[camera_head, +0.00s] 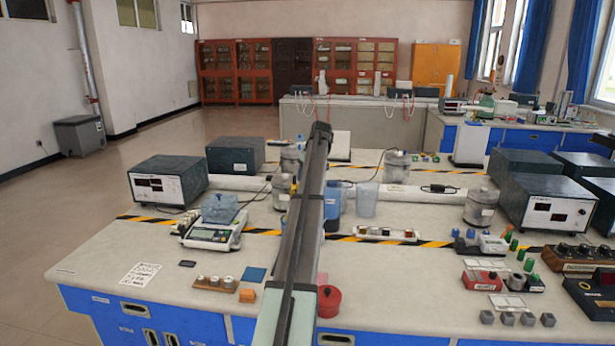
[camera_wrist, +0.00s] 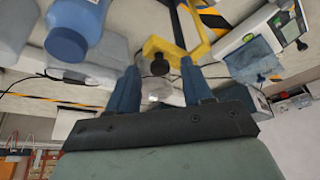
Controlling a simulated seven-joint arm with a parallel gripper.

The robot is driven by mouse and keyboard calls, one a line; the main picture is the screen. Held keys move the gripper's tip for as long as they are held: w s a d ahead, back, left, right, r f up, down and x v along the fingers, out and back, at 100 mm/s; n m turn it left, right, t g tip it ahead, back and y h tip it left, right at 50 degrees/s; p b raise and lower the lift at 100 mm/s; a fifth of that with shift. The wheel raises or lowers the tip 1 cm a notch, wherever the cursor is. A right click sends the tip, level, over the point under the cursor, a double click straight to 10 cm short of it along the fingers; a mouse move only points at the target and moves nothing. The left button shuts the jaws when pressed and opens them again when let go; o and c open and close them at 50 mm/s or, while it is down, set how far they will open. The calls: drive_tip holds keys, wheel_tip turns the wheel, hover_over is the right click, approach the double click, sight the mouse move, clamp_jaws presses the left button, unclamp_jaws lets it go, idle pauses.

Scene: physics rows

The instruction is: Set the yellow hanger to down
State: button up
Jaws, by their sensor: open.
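The yellow hanger (camera_wrist: 153,46) shows in the wrist view as a bent yellow piece on a dark upright bar (camera_wrist: 178,22), with a black round knob (camera_wrist: 160,66) below it in the picture. My gripper (camera_wrist: 158,68) is open, its two blue fingers on either side of the knob and the lower part of the hanger. I cannot tell whether either finger touches it. In the head view my arm covers most of this spot, and my fingers are hidden there.
A blue-capped bottle (camera_wrist: 68,42) is left of my fingers in the wrist view. A digital scale (camera_head: 212,234) stands left of my arm, clear beakers (camera_head: 366,200) stand right of it, and a red pot (camera_head: 329,301) is near the front. The bench (camera_head: 400,285) has bare room at front right.

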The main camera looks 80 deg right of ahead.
drive_tip(key=shift+f, duration=0.15)
clamp_jaws()
idle(0.4)
